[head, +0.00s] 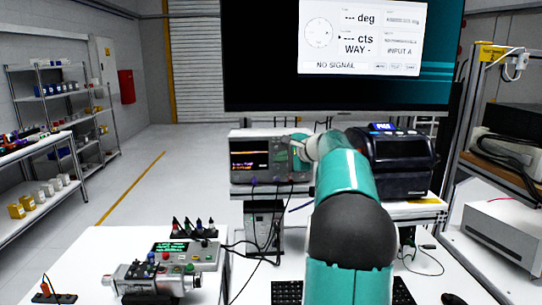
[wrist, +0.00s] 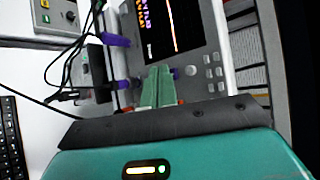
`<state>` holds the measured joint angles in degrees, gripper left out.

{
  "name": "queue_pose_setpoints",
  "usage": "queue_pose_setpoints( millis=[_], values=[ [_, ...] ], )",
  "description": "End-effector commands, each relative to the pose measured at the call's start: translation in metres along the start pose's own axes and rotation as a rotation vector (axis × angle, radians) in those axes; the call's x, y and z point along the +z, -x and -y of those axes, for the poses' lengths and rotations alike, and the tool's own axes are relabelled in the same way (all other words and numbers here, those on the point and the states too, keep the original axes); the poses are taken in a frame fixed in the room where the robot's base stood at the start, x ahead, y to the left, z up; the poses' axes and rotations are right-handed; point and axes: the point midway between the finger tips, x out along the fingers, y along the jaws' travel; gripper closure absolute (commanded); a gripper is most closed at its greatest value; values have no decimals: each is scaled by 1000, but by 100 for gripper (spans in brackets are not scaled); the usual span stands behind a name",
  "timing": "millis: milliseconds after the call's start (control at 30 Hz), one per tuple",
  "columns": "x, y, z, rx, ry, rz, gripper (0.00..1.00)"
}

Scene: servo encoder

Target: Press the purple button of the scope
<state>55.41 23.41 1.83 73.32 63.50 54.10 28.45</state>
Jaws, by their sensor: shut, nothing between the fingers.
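The scope (head: 250,160) stands on the raised shelf below the big monitor, its dark screen showing coloured text. In the wrist view the scope (wrist: 208,57) is tilted, with grey buttons beside its screen. My gripper (head: 299,148) is at the right part of the scope's front. In the wrist view my gripper (wrist: 159,70) has its green fingers together, empty, with the tips over the panel's edge below the screen. A small purple part (wrist: 176,73) shows just right of the fingertips; I cannot tell whether it is the button. Contact is unclear.
Purple connectors (wrist: 116,40) with black cables stick out along the scope's edge. A black label printer (head: 395,165) stands right of my arm. A control box (head: 187,256) and a motor rig (head: 150,278) sit on the front left bench. A keyboard (wrist: 10,140) lies lower left.

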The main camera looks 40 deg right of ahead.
Motion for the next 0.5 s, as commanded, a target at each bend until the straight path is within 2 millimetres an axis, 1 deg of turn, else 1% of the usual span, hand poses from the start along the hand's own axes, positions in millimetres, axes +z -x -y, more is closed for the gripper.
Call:
queue_pose_setpoints(
  millis=[300, 500],
  values=[
    [1, 2, -1, 0, 0, 0, 100],
    [9, 13, -8, 0, -1, -1, 100]
  ],
)
